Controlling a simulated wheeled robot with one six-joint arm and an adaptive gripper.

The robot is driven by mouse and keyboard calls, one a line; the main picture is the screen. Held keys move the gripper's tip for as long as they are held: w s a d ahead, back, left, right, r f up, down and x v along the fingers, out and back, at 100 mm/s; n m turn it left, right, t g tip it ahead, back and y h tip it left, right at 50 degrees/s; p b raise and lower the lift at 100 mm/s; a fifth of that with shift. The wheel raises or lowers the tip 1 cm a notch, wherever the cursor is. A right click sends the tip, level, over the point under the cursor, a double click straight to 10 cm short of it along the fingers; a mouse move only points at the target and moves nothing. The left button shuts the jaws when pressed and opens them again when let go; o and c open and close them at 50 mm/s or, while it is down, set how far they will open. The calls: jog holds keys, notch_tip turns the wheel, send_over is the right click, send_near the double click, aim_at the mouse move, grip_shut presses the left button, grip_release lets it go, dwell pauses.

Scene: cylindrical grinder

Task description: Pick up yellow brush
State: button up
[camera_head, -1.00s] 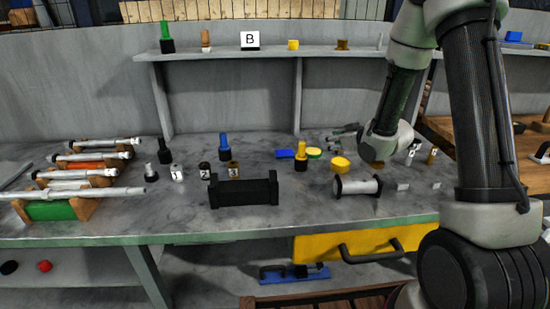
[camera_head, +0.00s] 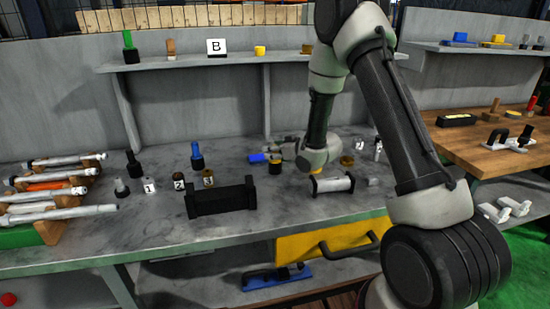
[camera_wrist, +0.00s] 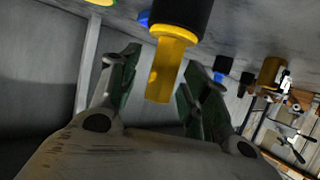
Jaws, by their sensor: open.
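The yellow brush has a yellow handle (camera_wrist: 168,65) and a black base (camera_wrist: 183,15), which fill the top middle of the wrist view. That view is turned over, with the tabletop along its upper edge. In the head view the brush (camera_head: 275,167) stands on the bench, mostly hidden by my gripper (camera_head: 278,148). My gripper also shows in the wrist view (camera_wrist: 162,62); its two fingers are apart, one to each side of the handle as seen. No finger visibly touches the handle; the exact depth is hard to tell.
A blue piece (camera_head: 251,158) lies left of the brush. A black holder (camera_head: 221,198) and a grey roller with black ends (camera_head: 332,185) stand nearer the front edge. A blue-handled brush (camera_head: 197,154) and numbered blocks stand left. A shelf (camera_head: 190,64) runs behind.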

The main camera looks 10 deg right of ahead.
jog(key=c, duration=1)
grip_shut()
